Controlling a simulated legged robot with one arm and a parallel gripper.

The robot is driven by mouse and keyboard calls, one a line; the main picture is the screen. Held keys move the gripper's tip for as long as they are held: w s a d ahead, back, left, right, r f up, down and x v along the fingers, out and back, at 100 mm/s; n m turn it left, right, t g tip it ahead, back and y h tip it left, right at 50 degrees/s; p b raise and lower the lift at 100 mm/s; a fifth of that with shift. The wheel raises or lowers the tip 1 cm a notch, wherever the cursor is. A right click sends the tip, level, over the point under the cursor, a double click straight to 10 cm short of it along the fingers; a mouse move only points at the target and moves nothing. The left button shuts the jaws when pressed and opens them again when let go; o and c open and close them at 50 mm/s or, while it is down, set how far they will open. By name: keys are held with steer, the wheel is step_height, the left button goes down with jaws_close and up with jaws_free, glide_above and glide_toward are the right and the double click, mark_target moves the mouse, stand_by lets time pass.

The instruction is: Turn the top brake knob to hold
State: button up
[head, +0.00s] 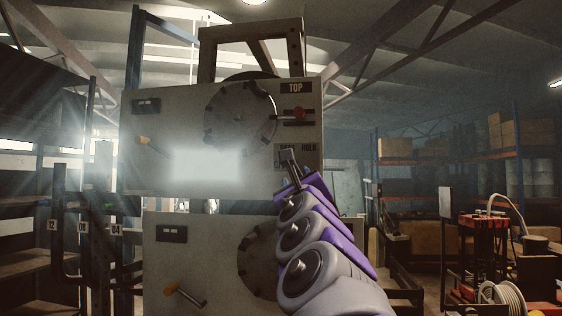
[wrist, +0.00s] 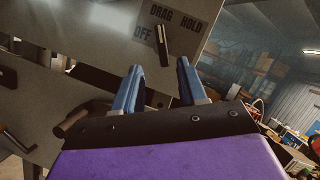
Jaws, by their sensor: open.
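The top brake knob (wrist: 163,46) is a dark bar handle with a pale edge on the tilted-looking panel in the wrist view. Around it are the labels OFF, DRAG and HOLD; its upper end points roughly toward DRAG. My gripper (wrist: 158,70) has its two blue fingers apart, with nothing between them. The knob appears just beyond the fingertips, between them sideways; contact is not visible. In the head view my gripper (head: 289,164) covers the knob's place below the TOP label (head: 296,87), and the HOLD label plate (head: 308,149) shows behind it.
A lower panel (head: 195,250) has a similar disc and lever. Shelving with boxes (head: 450,150) stands back right.

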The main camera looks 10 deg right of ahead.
mark_target(296, 170)
steer(key=p+x, duration=0.5)
steer(key=x, duration=0.2)
steer(key=shift+w+d+r, duration=0.2)
steer(key=shift+w+p, duration=0.4)
steer(key=shift+w, duration=0.15)
steer(key=shift+c, duration=0.4)
steer(key=shift+d, duration=0.1)
steer(key=c, duration=0.6)
steer(key=shift+c, duration=0.2)
